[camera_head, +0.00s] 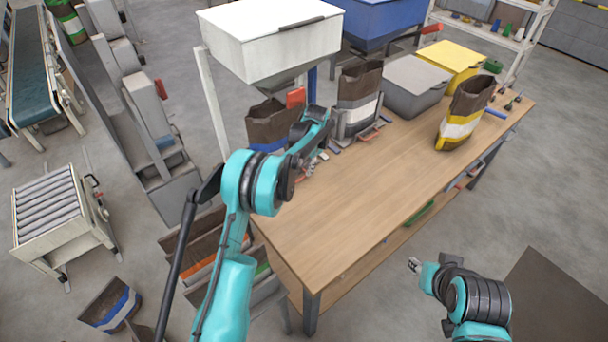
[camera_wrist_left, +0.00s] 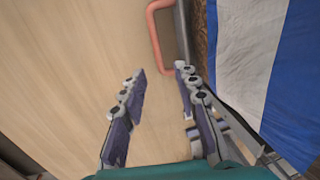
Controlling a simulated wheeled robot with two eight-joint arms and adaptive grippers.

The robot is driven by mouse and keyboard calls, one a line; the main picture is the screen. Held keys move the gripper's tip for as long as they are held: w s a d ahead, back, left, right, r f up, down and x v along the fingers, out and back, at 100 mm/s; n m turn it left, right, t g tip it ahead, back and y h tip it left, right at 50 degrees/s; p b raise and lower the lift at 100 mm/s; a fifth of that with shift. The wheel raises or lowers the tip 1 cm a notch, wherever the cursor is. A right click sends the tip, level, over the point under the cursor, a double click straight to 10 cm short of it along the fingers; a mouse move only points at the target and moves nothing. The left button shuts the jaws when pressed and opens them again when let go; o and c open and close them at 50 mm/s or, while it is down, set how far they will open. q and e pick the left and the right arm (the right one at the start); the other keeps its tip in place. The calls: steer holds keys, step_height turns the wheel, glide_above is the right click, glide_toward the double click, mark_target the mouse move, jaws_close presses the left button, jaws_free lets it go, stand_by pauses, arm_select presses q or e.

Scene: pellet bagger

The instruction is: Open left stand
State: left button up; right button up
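My left gripper (camera_head: 318,158) is over the table's left end, by a dark bag with a blue band (camera_head: 268,125). In the left wrist view the gripper (camera_wrist_left: 160,72) has its two fingers apart with nothing between them. A pinkish-red handle (camera_wrist_left: 154,40) lies just ahead of the fingertips, its lower end close to the right finger. A dark stand edge (camera_wrist_left: 184,30) and a blue-and-white bag (camera_wrist_left: 245,60) are to its right. In the head view my arm hides much of the left stand. My right gripper (camera_head: 414,265) is off the table's front side, too small to judge.
A white hopper (camera_head: 270,40) overhangs the left bag, with a blue hopper (camera_head: 375,18) behind. A middle bag in a grey stand (camera_head: 357,115), a grey bin (camera_head: 412,82), a yellow bin (camera_head: 452,55) and a yellow-banded bag (camera_head: 462,125) occupy the back. The wooden tabletop (camera_head: 370,190) is clear in front.

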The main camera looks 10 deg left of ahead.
mark_target(303, 177)
arm_select(q)
steer(key=f, duration=0.3)
steer(key=f+b, duration=0.1)
steer(key=f, duration=0.1)
steer(key=shift+w+a+f, duration=0.1)
steer(key=shift+w+a, duration=0.25)
steer(key=shift+a, duration=0.05)
jaws_close()
